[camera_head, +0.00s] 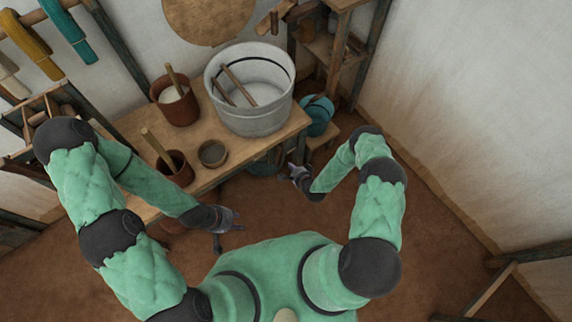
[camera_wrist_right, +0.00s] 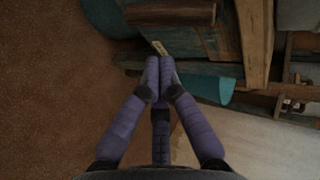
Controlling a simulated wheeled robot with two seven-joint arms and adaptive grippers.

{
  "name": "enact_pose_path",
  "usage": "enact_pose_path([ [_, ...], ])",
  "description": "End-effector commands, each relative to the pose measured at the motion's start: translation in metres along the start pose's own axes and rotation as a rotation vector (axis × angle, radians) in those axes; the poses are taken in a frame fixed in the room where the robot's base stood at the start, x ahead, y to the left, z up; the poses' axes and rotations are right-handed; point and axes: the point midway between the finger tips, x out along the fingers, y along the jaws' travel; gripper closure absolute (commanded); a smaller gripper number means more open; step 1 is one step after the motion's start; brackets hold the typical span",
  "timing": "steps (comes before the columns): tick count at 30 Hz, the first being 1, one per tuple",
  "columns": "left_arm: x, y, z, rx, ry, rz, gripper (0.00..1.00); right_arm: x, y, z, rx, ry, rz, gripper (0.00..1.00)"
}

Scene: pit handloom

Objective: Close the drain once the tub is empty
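The grey tub (camera_head: 258,118) stands upright on the wooden bench. Wooden sticks (camera_head: 238,84) lean in it over a pale inside; I cannot tell whether that is liquid or bare bottom. No drain can be made out on the tub. My right gripper (camera_head: 296,174) is low beside the bench's right end, below the tub and apart from it. In the right wrist view its fingertips (camera_wrist_right: 159,64) meet. A small pale strip (camera_wrist_right: 160,48) shows just beyond them; I cannot tell whether they touch it. My left gripper (camera_head: 230,226) is open and empty in front of the bench.
The bench (camera_head: 222,160) also holds a brown pot with a stick (camera_head: 180,107), another such pot (camera_head: 174,172) and a small bowl (camera_head: 212,153). A teal bucket (camera_head: 318,116) stands right of the tub on a low stool.

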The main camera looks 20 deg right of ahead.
Motion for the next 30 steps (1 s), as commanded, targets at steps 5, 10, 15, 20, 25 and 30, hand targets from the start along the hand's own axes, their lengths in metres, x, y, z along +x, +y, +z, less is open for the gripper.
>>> enact_pose_path([
  [5,0.029,-0.010,-0.001,0.000,0.000,0.000,0.60,0.030,0.045,-0.014,0.210,0.079,-0.200,1.00],
  [10,0.045,-0.016,-0.002,0.000,0.000,0.000,0.60,0.036,0.070,-0.021,0.371,0.102,-0.377,1.00],
  [15,0.052,-0.019,-0.002,0.000,0.000,0.000,0.60,0.033,0.080,-0.022,0.457,0.097,-0.479,1.00],
  [20,0.054,-0.019,-0.002,0.000,0.000,0.000,0.60,0.035,0.079,-0.022,0.478,0.091,-0.504,1.00],
  [25,0.060,-0.022,-0.002,0.000,0.000,0.000,0.60,0.053,0.070,-0.026,0.473,0.090,-0.506,1.00],
  [30,0.070,-0.025,-0.003,0.000,0.000,0.000,0.60,0.081,0.057,-0.032,0.473,0.090,-0.504,1.00],
])
